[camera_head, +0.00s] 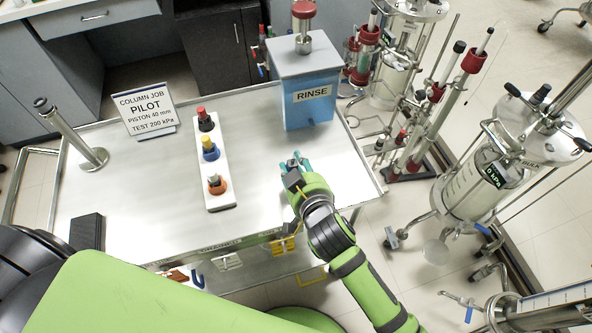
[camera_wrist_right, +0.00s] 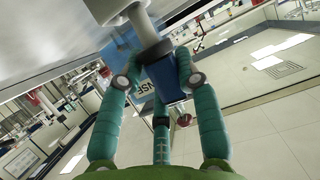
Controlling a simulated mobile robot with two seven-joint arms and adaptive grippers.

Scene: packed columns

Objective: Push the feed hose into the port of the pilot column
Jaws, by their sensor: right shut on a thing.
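My right gripper (camera_head: 296,164) is low over the right part of the steel bench, left of and in front of the rinse tank. In the right wrist view its teal fingers (camera_wrist_right: 160,62) close around the end of a grey cylindrical piece (camera_wrist_right: 148,35). A pale block (camera_wrist_right: 108,8) adjoins that piece at the top. I cannot tell whether this is the feed hose. The sign reading PILOT (camera_head: 148,108) stands at the back left of the bench. I cannot make out which column is the pilot column, or its port. My left gripper is out of view.
A white rack (camera_head: 221,172) holds red, yellow and orange-based pieces. The blue rinse tank (camera_head: 311,103) stands at the bench's back right. A steel post (camera_head: 75,140) and dark block (camera_head: 88,231) are at left. A column reading 0 kPa (camera_head: 470,190) stands right. The bench's left middle is clear.

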